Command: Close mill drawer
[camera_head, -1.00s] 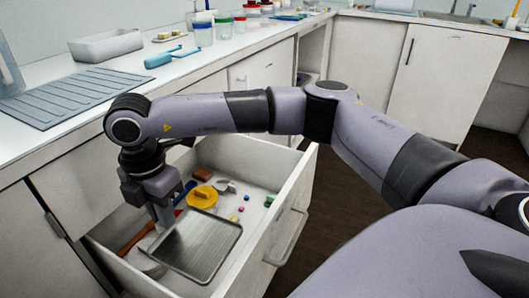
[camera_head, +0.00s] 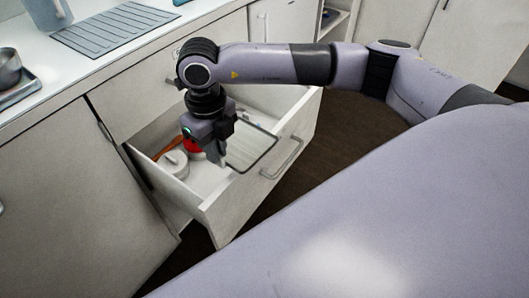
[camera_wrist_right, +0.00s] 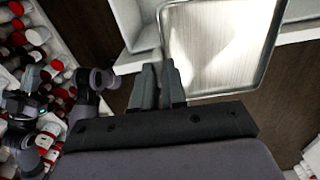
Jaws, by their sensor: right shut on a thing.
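The mill drawer (camera_head: 242,200) is pulled out from the white counter, its front panel and bar handle (camera_head: 283,160) facing right in the head view. My right gripper (camera_head: 219,160) points down over the drawer. It is shut on the rim of a grey metal tray (camera_head: 256,150). The tray reaches right from the gripper towards the drawer's front wall and appears raised. In the right wrist view the fingers (camera_wrist_right: 158,88) are close together at the corner of the tray (camera_wrist_right: 215,45). My left gripper does not show in the head view.
A round white object (camera_head: 174,163), a red object (camera_head: 192,147) and an orange-brown one lie in the drawer. A ribbed grey mat (camera_head: 115,28) and a metal pot (camera_head: 8,68) stand on the counter. Dark floor (camera_head: 305,150) is clear beyond the drawer front.

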